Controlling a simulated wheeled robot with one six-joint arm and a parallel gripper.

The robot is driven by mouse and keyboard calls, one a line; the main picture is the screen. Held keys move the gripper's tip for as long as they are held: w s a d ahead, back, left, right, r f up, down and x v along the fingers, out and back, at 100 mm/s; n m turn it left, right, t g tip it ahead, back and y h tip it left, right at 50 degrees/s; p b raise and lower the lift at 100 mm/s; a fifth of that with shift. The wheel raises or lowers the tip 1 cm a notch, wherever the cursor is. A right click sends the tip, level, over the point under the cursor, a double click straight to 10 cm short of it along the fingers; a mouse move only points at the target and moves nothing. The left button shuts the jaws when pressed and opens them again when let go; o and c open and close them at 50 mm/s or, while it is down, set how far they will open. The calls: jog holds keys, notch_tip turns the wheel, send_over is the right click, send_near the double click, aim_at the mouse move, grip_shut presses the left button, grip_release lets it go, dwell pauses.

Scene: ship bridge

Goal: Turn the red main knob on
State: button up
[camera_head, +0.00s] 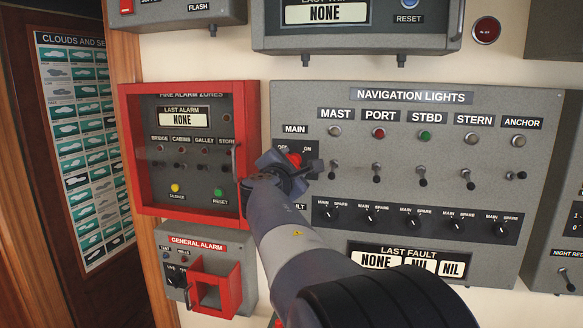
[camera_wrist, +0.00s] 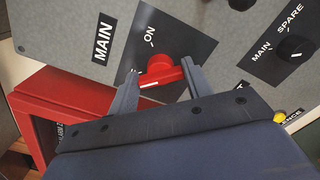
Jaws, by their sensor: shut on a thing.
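The red main knob (camera_wrist: 160,68) sits on a dark plate marked ON, beside the MAIN label, in the wrist view. In the head view the red knob (camera_head: 294,160) shows partly behind my gripper (camera_head: 290,171), at the left end of the navigation lights panel (camera_head: 397,97). My gripper (camera_wrist: 158,86) has one finger on each side of the knob's bar and is shut on it. A white mark shows on the bar's left end. The OFF label is hidden in the wrist view.
The red-framed fire alarm box (camera_head: 130,150) stands just left of the knob, close to my gripper. The general alarm box (camera_head: 207,262) is below it. Several toggle switches (camera_head: 378,168) and small black selector knobs (camera_head: 371,214) lie to the right on the panel.

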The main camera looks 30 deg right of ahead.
jog(key=shift+o, duration=0.2)
jog(key=m+b, duration=0.3)
jog(key=b, duration=0.1)
jog(key=shift+f+m+b, duration=0.35)
jog(key=shift+f+m, duration=0.05)
jog(key=m+b, duration=0.8)
jog(key=m, duration=0.1)
jog(key=shift+b, duration=0.4)
jog(key=shift+m+b, duration=1.4)
jog(key=shift+m, duration=0.8)
jog(key=shift+c, duration=0.2)
jog(key=shift+r, duration=0.1)
jog(key=o, duration=1)
